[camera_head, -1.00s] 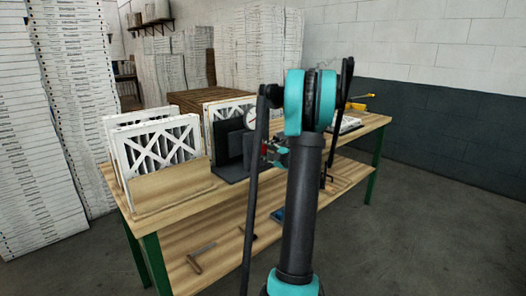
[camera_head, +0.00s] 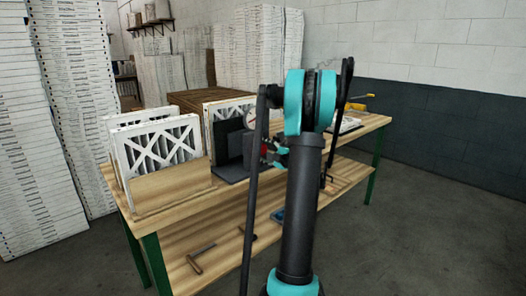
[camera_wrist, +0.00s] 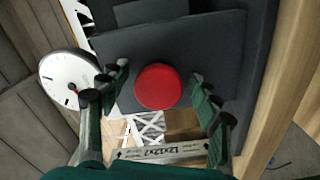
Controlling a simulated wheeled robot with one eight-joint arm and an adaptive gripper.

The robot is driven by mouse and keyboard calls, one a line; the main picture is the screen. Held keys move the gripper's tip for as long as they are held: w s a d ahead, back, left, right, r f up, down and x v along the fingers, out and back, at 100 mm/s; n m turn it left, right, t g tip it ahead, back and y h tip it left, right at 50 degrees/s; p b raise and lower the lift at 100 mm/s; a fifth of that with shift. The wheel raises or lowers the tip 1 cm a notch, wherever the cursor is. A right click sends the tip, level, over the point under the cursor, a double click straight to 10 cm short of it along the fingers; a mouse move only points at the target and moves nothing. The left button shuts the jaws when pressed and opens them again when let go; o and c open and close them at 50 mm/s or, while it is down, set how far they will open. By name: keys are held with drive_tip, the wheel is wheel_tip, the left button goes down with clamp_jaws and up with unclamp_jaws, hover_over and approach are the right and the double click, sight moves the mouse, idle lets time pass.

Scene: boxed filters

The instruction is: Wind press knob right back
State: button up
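The press (camera_head: 231,148) is a dark grey block on a flat base on the workbench. Its round red knob (camera_wrist: 158,86) shows in the wrist view, and a bit of red shows beside my arm in the head view. A white dial gauge (camera_wrist: 69,79) sits left of the knob; it also shows in the head view (camera_head: 250,121). My gripper (camera_wrist: 161,95) is open, with one finger on each side of the knob and a gap to both. In the head view my arm hides most of the gripper.
The wooden workbench (camera_head: 165,188) has green legs and a lower shelf with tools. Framed filters (camera_head: 158,150) stand at its left end. Stacks of white boxes (camera_head: 65,90) stand behind. A yellow-handled tool (camera_head: 357,106) lies at the right end.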

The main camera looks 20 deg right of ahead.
drive_tip(key=v, duration=1.2)
idle(0.4)
